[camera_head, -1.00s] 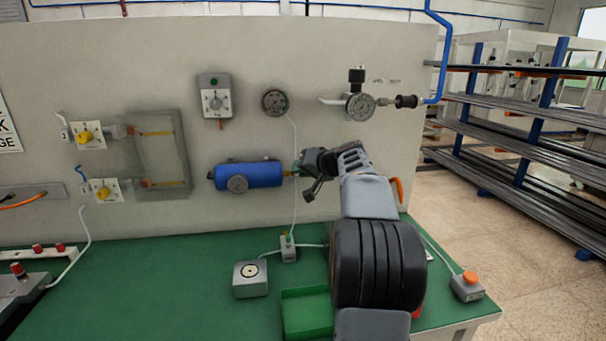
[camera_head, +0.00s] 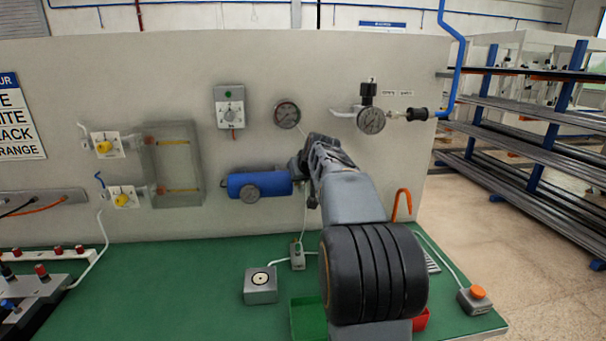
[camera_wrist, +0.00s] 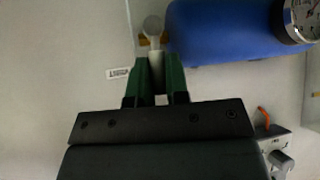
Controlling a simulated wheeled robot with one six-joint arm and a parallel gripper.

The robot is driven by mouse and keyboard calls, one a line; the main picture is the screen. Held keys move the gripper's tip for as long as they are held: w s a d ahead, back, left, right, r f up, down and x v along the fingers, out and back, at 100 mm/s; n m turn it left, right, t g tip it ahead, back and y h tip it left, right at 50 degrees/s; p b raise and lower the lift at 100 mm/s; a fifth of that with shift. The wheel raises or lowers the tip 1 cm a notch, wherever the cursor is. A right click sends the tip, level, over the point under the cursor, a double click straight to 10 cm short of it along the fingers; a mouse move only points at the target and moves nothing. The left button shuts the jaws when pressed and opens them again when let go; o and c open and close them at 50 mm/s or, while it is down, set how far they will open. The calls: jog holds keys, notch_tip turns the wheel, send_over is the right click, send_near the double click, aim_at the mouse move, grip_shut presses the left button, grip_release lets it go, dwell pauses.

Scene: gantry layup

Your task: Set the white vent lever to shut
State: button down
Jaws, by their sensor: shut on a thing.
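The white vent lever (camera_wrist: 155,48) shows in the wrist view as a pale stem with a round end, beside the end of the blue tank (camera_head: 259,184). My gripper (camera_wrist: 158,72) has its green fingers on either side of the stem, shut on it. In the head view my gripper (camera_head: 301,176) is at the tank's right end, and my own arm hides most of the lever there. The tank also fills the upper right of the wrist view (camera_wrist: 220,32). A small label (camera_wrist: 117,73) lies left of the lever; its text is not readable.
Above are a round gauge (camera_head: 287,114) and a regulator gauge (camera_head: 371,120) on the grey panel. The green bench (camera_head: 170,285) below holds a grey box (camera_head: 260,287), a green tray (camera_head: 306,316) and an orange button box (camera_head: 478,299). Racks (camera_head: 530,135) stand at right.

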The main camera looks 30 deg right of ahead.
jog(key=shift+a, duration=0.1)
dwell(0.5)
jog(key=c, duration=1.1)
grip_release()
jog(key=v, duration=1.3)
jog(key=shift+a+r, duration=0.25)
jog(key=shift+r, duration=0.1)
jog(key=shift+s, duration=0.1)
jog(key=s+a+f+m+g+p, duration=0.1)
jog(key=s+a+f+m+g, duration=0.25)
jog(key=f, duration=0.75)
jog(key=s+a+f+n+g+y+p, duration=0.1)
jog(key=s+a+f+n+p, duration=0.1)
jog(key=s+a, duration=0.4)
jog(key=s+a+f+n+g+y+p, duration=0.1)
jog(key=s+a+f+n+p, duration=0.2)
jog(key=s+a+f, duration=0.4)
jog(key=a+n, duration=0.1)
jog(key=a, duration=0.3)
jog(key=shift+s+a, duration=0.2)
jog(key=shift+a, duration=0.2)
